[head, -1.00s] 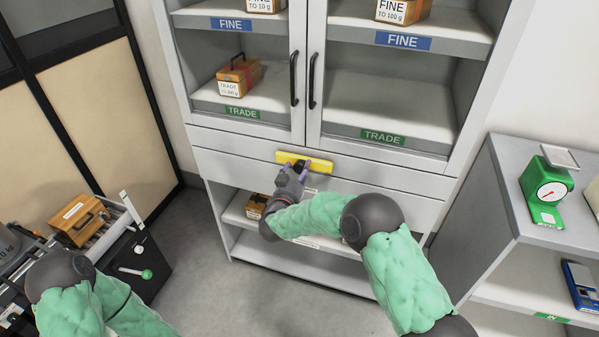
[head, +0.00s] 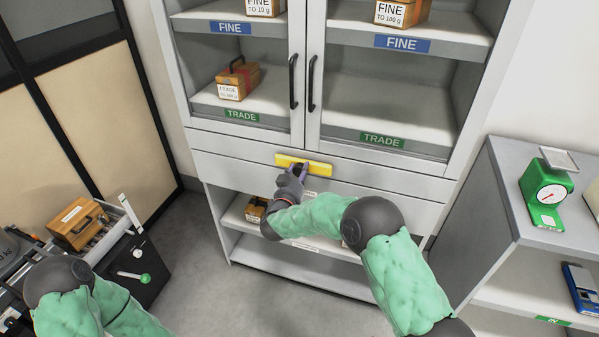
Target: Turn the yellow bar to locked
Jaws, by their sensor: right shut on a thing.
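The yellow bar (head: 318,166) lies nearly level across the panel below the glass doors of the grey cabinet (head: 232,161). My right gripper (head: 297,171) is at the middle of the bar, shut on it, with its fingers hiding part of the bar's lower middle. The bar's pivot and any locked marking are hidden or too small to read. My left arm shows at the lower left, but its gripper is not in view.
Two black door handles (head: 293,79) stand above the bar. Wooden boxes (head: 238,80) sit on the cabinet shelves. A green scale (head: 547,190) stands on a side unit at right. A trolley with a wooden case (head: 80,224) is at left. Open floor lies between.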

